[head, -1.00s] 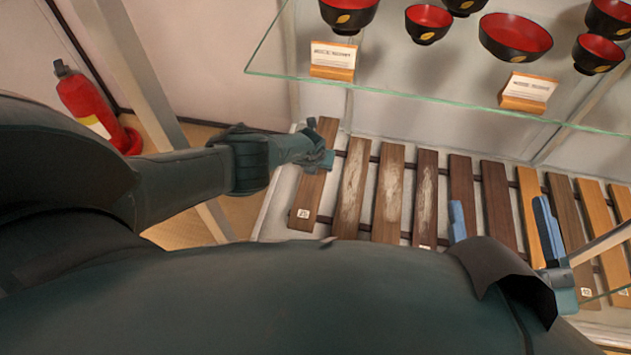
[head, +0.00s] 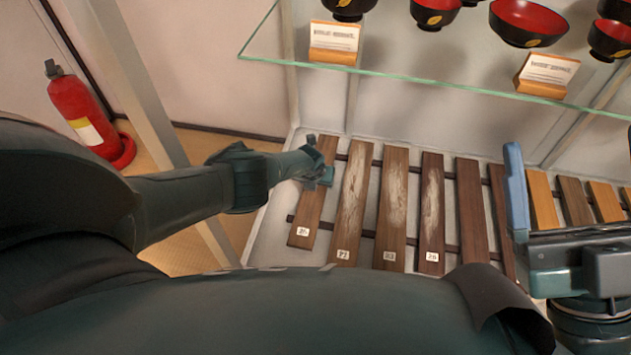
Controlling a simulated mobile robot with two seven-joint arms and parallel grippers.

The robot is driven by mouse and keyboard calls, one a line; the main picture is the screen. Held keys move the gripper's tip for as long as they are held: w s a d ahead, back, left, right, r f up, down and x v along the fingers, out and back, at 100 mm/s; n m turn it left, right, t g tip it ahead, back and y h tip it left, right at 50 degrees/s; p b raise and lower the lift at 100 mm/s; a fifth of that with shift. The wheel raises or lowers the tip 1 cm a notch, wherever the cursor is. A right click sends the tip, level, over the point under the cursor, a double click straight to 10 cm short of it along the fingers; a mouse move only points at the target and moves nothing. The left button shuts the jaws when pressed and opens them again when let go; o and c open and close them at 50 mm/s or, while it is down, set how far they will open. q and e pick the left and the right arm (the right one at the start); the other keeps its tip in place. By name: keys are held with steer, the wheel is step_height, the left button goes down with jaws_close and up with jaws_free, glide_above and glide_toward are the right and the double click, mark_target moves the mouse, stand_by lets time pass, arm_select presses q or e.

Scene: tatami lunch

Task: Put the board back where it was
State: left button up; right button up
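The leftmost dark brown board (head: 309,215), with a small white number label at its near end, lies over the dark rails at a slight angle to its neighbours. My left gripper (head: 318,174) is at this board's upper half, with a teal finger pad over its face. Whether the fingers are closed on the board is not clear. My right gripper (head: 570,175) is open and empty above the right part of the row, with one blue finger upright and the other partly cut off at the picture's right edge.
Several other boards, such as a worn one (head: 392,208), lie side by side on the rails (head: 367,262). A glass shelf (head: 420,78) with red-and-black bowls (head: 527,20) and label stands overhangs the back. A red fire extinguisher (head: 78,108) stands left behind a post (head: 134,75).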

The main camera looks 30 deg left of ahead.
arm_select(q)
steer(key=o, duration=0.3)
steer(key=shift+o, duration=0.2)
steer(key=shift+r, duration=0.15)
steer(key=shift+s+r+p, duration=0.1)
steer(key=shift+r+p, duration=0.15)
steer(key=shift+p, duration=0.25)
steer(key=p+v, duration=0.5)
steer(key=p, duration=0.1)
steer(key=shift+r+p, duration=0.15)
steer(key=shift+p, duration=0.25)
steer(key=p+v, duration=0.6)
steer(key=p, duration=0.1)
steer(key=shift+p, duration=0.4)
arm_select(e)
step_height(320, 180, down, 7)
steer(key=d+m+g+h, duration=0.1)
steer(key=m+g+h, duration=0.3)
steer(key=h, duration=0.5)
steer(key=shift+s+d+m, duration=0.35)
steer(key=shift+d+m, duration=0.05)
steer(key=shift+m, duration=0.8)
steer(key=shift+r, duration=0.1)
